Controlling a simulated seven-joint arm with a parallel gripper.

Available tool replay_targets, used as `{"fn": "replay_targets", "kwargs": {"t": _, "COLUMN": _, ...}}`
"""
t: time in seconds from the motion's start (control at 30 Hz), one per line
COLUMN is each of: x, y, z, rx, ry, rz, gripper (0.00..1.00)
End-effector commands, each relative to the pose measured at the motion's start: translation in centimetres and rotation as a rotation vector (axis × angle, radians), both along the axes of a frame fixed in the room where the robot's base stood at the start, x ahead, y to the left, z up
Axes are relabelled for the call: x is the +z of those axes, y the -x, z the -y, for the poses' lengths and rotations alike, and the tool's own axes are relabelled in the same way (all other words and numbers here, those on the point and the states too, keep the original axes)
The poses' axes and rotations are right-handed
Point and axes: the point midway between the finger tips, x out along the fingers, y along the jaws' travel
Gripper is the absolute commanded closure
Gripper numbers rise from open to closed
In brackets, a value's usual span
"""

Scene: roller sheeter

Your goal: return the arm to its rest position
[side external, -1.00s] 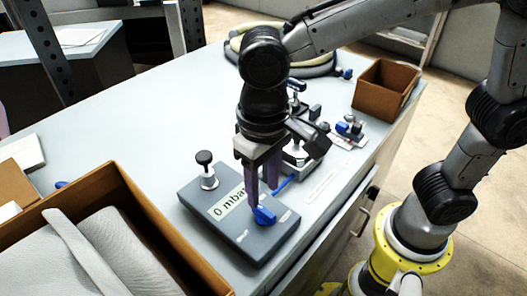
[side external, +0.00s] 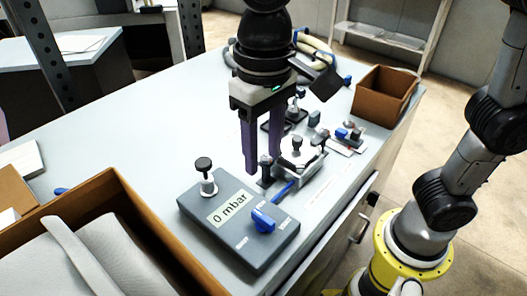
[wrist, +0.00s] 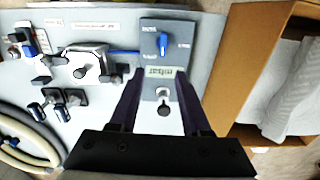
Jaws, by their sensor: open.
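My gripper (side external: 262,170) is open and empty, pointing down above the bench behind the grey pressure box. Its two dark purple fingers are apart and touch nothing that I can see. The wrist view shows my gripper (wrist: 158,75) with the box (wrist: 176,30) below, between and beyond the fingers. The box (side external: 213,237) has a display reading 0 mbar, a blue knob (side external: 263,220) and a black-topped valve (side external: 204,170). In the wrist view the blue knob (wrist: 163,43) stands clear of the fingers.
A clamp fixture (side external: 298,158) stands right of the box. A cardboard box (side external: 384,93) sits at the far right of the bench (side external: 130,115). A larger box (side external: 150,222) with grey cloth is at the front left. A coiled hose (side external: 318,55) lies at the back.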

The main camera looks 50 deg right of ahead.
Motion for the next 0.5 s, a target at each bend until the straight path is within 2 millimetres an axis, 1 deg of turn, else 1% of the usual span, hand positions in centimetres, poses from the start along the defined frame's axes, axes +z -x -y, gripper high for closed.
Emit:
{"fn": "replay_targets", "kwargs": {"t": 0.07, "x": 1.5, "y": -0.7, "z": 2.0, "rx": -0.062, "ry": -0.027, "rz": 0.035, "gripper": 0.53}}
{"fn": "replay_targets", "kwargs": {"t": 0.1, "x": 2.1, "y": -0.7, "z": 3.7, "rx": -0.105, "ry": -0.037, "rz": 0.05, "gripper": 0.53}}
{"fn": "replay_targets", "kwargs": {"t": 0.17, "x": 2.8, "y": -0.3, "z": 6.7, "rx": -0.18, "ry": -0.056, "rz": 0.079, "gripper": 0.53}}
{"fn": "replay_targets", "kwargs": {"t": 0.2, "x": 3.1, "y": 0.2, "z": 8.8, "rx": -0.223, "ry": -0.068, "rz": 0.105, "gripper": 0.53}}
{"fn": "replay_targets", "kwargs": {"t": 0.23, "x": 3.2, "y": 0.7, "z": 10.4, "rx": -0.251, "ry": -0.076, "rz": 0.127, "gripper": 0.53}}
{"fn": "replay_targets", "kwargs": {"t": 0.3, "x": 2.9, "y": 2.1, "z": 13.6, "rx": -0.289, "ry": -0.092, "rz": 0.183, "gripper": 0.53}}
{"fn": "replay_targets", "kwargs": {"t": 0.4, "x": 1.8, "y": 4.5, "z": 17.3, "rx": -0.307, "ry": -0.096, "rz": 0.272, "gripper": 0.53}}
{"fn": "replay_targets", "kwargs": {"t": 0.5, "x": -0.2, "y": 6.8, "z": 19.8, "rx": -0.28, "ry": -0.079, "rz": 0.357, "gripper": 0.53}}
